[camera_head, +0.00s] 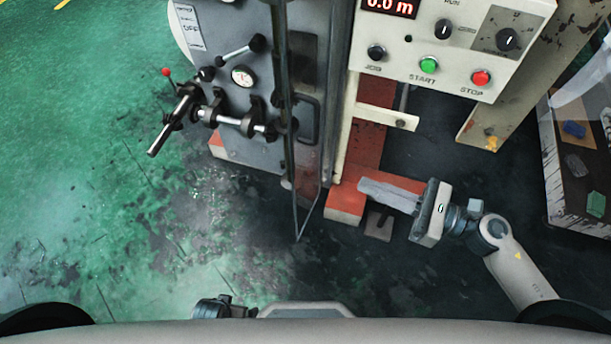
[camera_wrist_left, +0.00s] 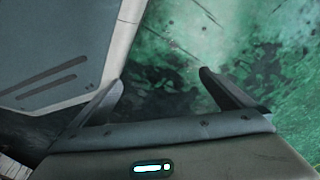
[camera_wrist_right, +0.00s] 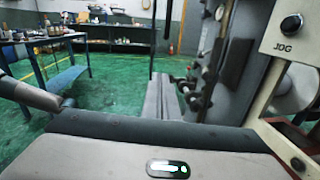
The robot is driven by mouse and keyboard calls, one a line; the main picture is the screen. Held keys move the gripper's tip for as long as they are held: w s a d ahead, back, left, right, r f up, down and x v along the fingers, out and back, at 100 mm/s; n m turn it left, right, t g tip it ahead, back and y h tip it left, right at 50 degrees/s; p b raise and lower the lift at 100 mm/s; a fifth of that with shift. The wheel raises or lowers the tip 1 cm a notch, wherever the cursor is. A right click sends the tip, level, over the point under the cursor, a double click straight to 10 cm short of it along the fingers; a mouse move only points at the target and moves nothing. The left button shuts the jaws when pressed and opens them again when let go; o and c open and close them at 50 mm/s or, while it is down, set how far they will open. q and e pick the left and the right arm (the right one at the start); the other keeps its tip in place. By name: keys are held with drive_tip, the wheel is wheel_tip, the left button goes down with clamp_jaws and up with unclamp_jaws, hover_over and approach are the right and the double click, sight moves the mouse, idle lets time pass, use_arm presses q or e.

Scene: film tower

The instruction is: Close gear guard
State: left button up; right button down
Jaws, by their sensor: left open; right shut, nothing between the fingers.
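The machine (camera_head: 225,110) stands at the top centre of the head view. A dark, thin upright frame (camera_head: 290,150) shows nearly edge-on at its front; I cannot tell for sure whether this is the gear guard. My right gripper (camera_head: 368,189) is shut and empty, pointing left above the red base, right of the frame; I see no clear contact. In the right wrist view its fingers (camera_wrist_right: 162,92) lie side by side, left of the machine's dark side. My left gripper (camera_wrist_left: 158,85) is open and empty above the green floor in the left wrist view.
The control box (camera_head: 430,45) with green and red buttons overhangs at upper right. Handles (camera_head: 225,118) project left from the machine. A crate (camera_head: 575,150) stands at far right. A blue workbench (camera_wrist_right: 55,75) shows in the right wrist view. The green floor at left is clear.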

drive_tip(key=shift+s+a+r+n, duration=0.25)
drive_tip(key=shift+s+n, duration=0.2)
drive_tip(key=shift+n, duration=0.15)
drive_tip(key=shift+a, duration=0.1)
drive_tip(key=p, duration=0.5)
approach(292, 162)
drive_tip(key=x, duration=0.5)
drive_tip(key=shift+w+a, duration=0.2)
drive_tip(key=shift+w, duration=0.15)
use_arm(q)
drive_tip(key=w+d+r+t+h, duration=0.1)
drive_tip(key=w+d+r+t, duration=0.1)
drive_tip(key=w+d+t, duration=0.1)
drive_tip(key=shift+w+d+t, duration=0.3)
drive_tip(key=shift+w+d, duration=0.25)
drive_tip(key=shift+d, duration=0.2)
use_arm(e)
drive_tip(key=shift+w+a+f, duration=0.1)
drive_tip(key=shift+w+a, duration=0.05)
drive_tip(key=shift+a, duration=0.2)
use_arm(q)
drive_tip(key=shift+r, duration=0.2)
use_arm(e)
drive_tip(key=shift+a, duration=0.1)
